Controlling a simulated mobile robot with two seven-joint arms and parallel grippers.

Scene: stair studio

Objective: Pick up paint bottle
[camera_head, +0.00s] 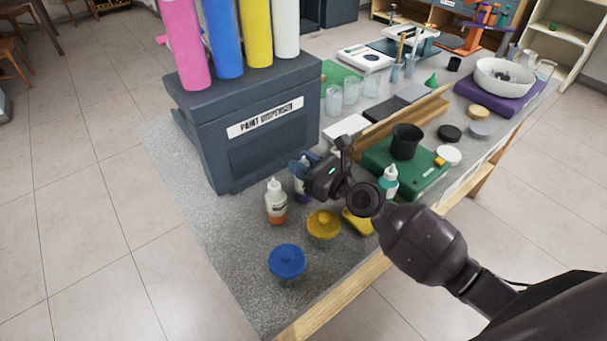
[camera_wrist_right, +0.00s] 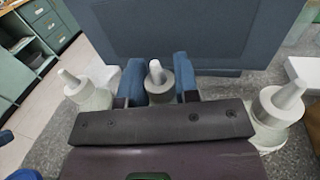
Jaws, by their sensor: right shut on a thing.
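My right gripper (camera_head: 299,168) is over the grey table in front of the paint dispenser. In the right wrist view its two blue fingers (camera_wrist_right: 160,80) are shut on a paint bottle (camera_wrist_right: 156,72) with a white nozzle, upright between them. In the head view only a little of this bottle (camera_head: 301,195) shows, with purple at its lower part; the gripper hides the rest. A paint bottle with orange-brown contents (camera_head: 276,203) stands to its left, and one with teal contents (camera_head: 390,180) stands to the right behind my wrist. My left gripper is not in view.
The dark paint dispenser (camera_head: 262,150) stands close behind the held bottle. A blue-lidded jar (camera_head: 287,262), a yellow-lidded jar (camera_head: 323,224) and a yellow sponge-like block (camera_head: 358,222) are nearer. A green mat (camera_head: 425,178) with a black cup (camera_head: 406,141) is to the right.

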